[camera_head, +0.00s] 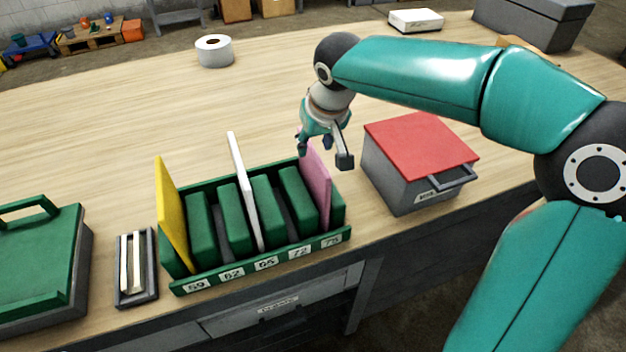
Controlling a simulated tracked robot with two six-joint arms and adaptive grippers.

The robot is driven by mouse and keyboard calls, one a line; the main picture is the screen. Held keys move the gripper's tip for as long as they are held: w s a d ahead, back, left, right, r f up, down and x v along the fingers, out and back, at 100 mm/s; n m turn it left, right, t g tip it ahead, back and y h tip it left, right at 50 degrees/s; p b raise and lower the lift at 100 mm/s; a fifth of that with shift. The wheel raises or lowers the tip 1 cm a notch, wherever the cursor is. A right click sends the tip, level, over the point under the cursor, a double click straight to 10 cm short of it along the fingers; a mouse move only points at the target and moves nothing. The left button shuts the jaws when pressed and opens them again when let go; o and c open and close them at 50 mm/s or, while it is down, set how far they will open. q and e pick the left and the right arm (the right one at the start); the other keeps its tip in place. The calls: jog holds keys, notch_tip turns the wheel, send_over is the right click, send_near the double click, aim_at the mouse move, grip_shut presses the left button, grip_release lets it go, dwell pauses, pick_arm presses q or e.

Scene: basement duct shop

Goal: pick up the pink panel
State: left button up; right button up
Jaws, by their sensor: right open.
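The pink panel (316,186) stands upright in the right-hand part of a green slotted rack (262,262). It rises above the green blocks beside it. My right gripper (326,158) is open at the panel's top end, with its fingers pointing down. One finger is on the right side of the panel and the others are near its upper left. I cannot tell whether they touch it. Part of the panel's top is hidden by the gripper. My left gripper is not in view.
A yellow panel (172,213) and a white panel (245,192) also stand in the rack. A grey box with a red lid (420,145) is close on the right. A small tray (137,268) and a green-lidded case (40,260) are on the left. The table behind is mostly clear.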

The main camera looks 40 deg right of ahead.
aim_at(313, 160)
jog(key=shift+s+p+x, duration=0.2)
jog(key=shift+p+x, duration=0.1)
jog(key=shift+x, duration=2.8)
jog(key=shift+f+b, duration=0.25)
jog(key=shift+b, duration=0.15)
grip_shut()
